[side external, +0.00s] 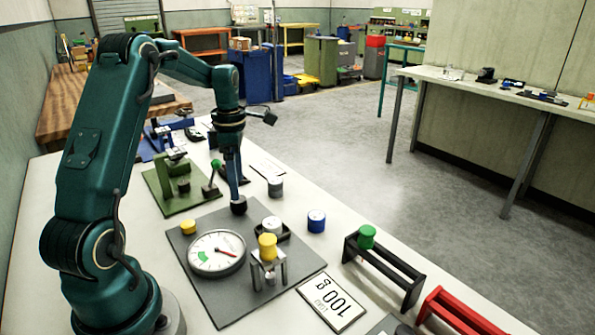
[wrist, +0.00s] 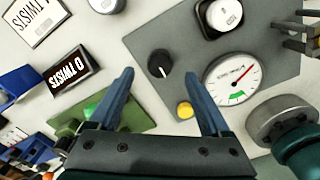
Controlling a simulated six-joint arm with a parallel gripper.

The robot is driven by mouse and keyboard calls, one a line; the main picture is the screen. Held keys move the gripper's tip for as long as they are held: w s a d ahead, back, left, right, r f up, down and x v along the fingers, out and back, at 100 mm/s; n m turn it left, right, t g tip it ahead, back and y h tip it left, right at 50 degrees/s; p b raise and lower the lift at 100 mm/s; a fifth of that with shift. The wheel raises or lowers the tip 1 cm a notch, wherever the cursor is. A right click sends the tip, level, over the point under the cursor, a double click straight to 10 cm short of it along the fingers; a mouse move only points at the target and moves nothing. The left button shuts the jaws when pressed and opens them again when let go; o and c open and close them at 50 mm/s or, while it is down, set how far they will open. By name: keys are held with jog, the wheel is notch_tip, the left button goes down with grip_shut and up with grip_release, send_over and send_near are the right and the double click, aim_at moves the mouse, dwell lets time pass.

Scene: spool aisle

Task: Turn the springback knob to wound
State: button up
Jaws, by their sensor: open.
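The round black knob (wrist: 160,62) stands on a grey plate beside a dial gauge (wrist: 232,79); its pale pointer mark shows in the wrist view. In the side view the knob (side external: 238,205) is just under my gripper (side external: 236,188). In the wrist view my gripper (wrist: 162,70) is open, with the knob appearing between its fingertips; whether they touch it I cannot tell. The gauge (side external: 216,252) has a red needle, pointing away from its green band. I cannot read a "wound" label.
A yellow button (wrist: 185,110) sits near the knob. A white-topped cylinder (side external: 272,224) in a black tray and a yellow-topped stand (side external: 268,246) share the plate. A green-based fixture (side external: 178,182) and a dark "0 TWISTS" display (wrist: 68,72) are close by.

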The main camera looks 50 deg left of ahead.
aim_at(239, 204)
jog(key=shift+s+f, duration=0.1)
jog(key=shift+f, duration=2.45)
grip_shut()
